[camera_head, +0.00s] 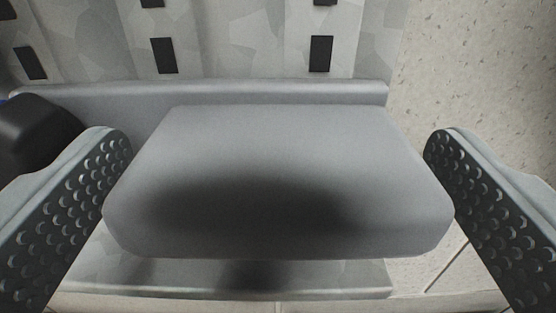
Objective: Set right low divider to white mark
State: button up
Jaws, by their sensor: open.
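A wide grey block with rounded edges (285,145) fills the middle of the camera_head view; it may be part of the divider, but I cannot tell. My gripper (277,155) is open, with one dimpled finger at each side of the block. The left finger is very close to the block's left edge and the right finger close to its right edge; I cannot tell whether either touches. A dark shadow lies on the block's near part. I cannot make out a white mark.
A grey rail (250,88) runs behind the block, below a mottled grey panel (240,50) with several black slots. A black rounded object (35,135) stands at the left, partly behind the left finger. Pale speckled floor (475,70) is clear at the right.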

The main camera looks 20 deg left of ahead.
jog(key=c, duration=1.4)
jog(key=shift+r, duration=1.55)
jog(key=o, duration=1.4)
jog(key=shift+s, duration=0.1)
jog(key=v, duration=1.7)
jog(key=shift+s+r, duration=0.1)
jog(key=s+a+r+m+h, duration=0.1)
jog(key=s+a+r+h, duration=0.1)
jog(key=s+r, duration=0.7)
jog(key=s+a+r+m+h, duration=0.2)
jog(key=s+a+r+h, duration=0.1)
jog(key=s+r, duration=0.6)
jog(key=s, duration=0.3)
jog(key=shift+s+m+h, duration=0.3)
